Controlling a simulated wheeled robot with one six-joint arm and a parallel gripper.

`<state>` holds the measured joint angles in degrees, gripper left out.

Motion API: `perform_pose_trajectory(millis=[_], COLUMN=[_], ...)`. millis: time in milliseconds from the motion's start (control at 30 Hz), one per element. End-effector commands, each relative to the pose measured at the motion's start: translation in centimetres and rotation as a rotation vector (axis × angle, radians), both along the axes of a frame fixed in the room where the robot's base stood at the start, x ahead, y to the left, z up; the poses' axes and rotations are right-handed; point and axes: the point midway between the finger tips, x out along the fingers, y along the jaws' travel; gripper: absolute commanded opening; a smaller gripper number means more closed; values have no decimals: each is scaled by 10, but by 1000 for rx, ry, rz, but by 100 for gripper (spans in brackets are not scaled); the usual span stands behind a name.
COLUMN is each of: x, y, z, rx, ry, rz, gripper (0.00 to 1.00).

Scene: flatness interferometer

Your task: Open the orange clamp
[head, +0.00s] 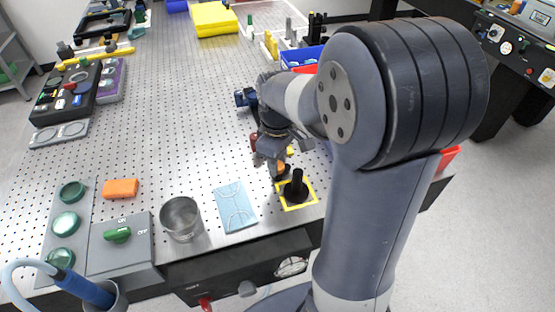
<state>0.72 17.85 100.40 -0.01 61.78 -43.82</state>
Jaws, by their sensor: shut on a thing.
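The orange clamp (281,167) is a small orange piece low on a dark base, near the front edge of the perforated metal table. My gripper (279,160) points down over it, with its fingers shut on it. The fingers and wrist hide most of the clamp, so I cannot tell how far it is turned or opened.
A black post (297,186) on a yellow-outlined square stands just right of the gripper. A light blue card (235,206) and a metal cup (181,218) lie to the left. An orange block (121,188) sits further left. The middle of the table is clear.

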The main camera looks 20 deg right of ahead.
Motion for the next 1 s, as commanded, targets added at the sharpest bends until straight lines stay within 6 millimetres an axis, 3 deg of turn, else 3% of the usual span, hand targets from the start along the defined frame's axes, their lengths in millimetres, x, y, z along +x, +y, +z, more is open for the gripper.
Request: perform_pose_trajectory(millis=[367,400,633,867,1000], x=[1,1,0,0,1], y=[0,0,0,0,0], z=[0,0,0,0,10], rx=[1,1,0,0,0], ry=[-2,-2,-1,-1,-6], rz=[3,2,2,2,2], gripper=[8,33,52,52,52])
